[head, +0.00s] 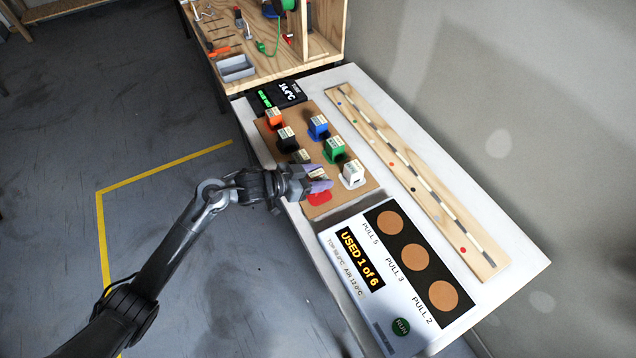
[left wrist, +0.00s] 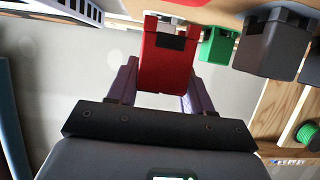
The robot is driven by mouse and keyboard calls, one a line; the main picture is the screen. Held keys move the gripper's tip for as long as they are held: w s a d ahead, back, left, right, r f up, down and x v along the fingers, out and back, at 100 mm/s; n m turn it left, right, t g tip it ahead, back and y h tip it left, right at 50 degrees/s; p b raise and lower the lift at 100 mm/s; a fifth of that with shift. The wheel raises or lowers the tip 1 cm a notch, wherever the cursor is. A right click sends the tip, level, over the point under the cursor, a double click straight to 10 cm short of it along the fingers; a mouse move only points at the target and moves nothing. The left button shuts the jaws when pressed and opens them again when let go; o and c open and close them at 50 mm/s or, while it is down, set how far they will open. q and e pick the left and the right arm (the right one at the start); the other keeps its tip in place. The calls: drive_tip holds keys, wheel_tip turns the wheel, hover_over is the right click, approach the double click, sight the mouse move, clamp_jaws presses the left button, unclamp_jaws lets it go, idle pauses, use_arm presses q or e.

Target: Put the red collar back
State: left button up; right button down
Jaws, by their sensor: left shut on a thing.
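My left gripper (head: 318,179) is over the near end of the brown board (head: 345,204), its purple fingers shut on the red collar. In the left wrist view, the red collar (left wrist: 167,62) hangs between the purple fingers, with a dark notch near its top. In the head view the fingers mostly hide the collar. A flat-looking red patch (head: 319,198) shows on the board beside the fingertips. I cannot tell whether the collar touches the board. My right gripper is not in view.
Orange (head: 273,119), black (head: 287,138), blue (head: 318,127), green (head: 334,150) and white (head: 352,174) collars stand close by on the board. A panel reading "USED 1 of 6" (head: 361,259) lies in front. A long wooden strip (head: 420,183) lies to the right.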

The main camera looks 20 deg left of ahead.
use_arm(q)
wheel_tip(320, 180, down, 2)
drive_tip(key=shift+d+f+b, duration=0.1)
drive_tip(key=shift+f+b, duration=0.15)
drive_tip(key=shift+b, duration=0.05)
drive_tip(key=shift+f, duration=0.2)
drive_tip(key=o, duration=1)
